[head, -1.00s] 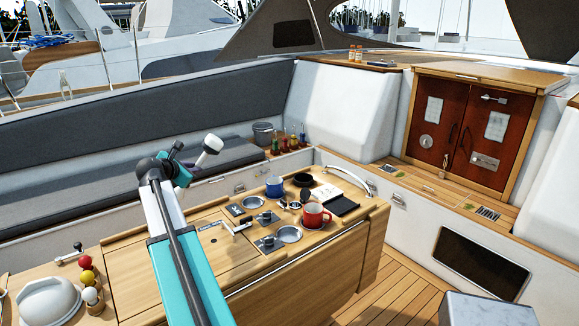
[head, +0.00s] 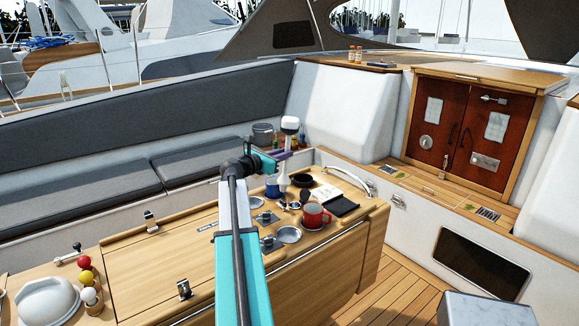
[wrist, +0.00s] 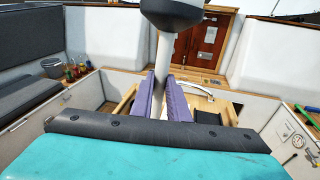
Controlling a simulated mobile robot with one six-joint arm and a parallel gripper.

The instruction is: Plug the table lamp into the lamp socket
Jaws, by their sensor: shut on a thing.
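The table lamp (head: 290,124) has a pale head with a dark cap and a white stem. My gripper (head: 283,155) is shut on the stem and holds the lamp nearly upright over the far end of the wooden table, by the blue mug. In the wrist view the lamp head (wrist: 172,12) is at the top, and the stem runs down between the two purple fingers of my gripper (wrist: 164,98). The lamp's lower end is partly hidden in both views. I cannot tell which fitting is the lamp socket, nor whether the lamp touches anything.
On the table (head: 150,270) are a blue mug (head: 272,187), a red mug (head: 315,216), a black dish (head: 303,180), a dark tablet (head: 342,206) and metal fittings (head: 266,217). A curved rail (head: 358,180) rises at its far edge. A grey pot (head: 262,134) stands behind. Free floor lies right.

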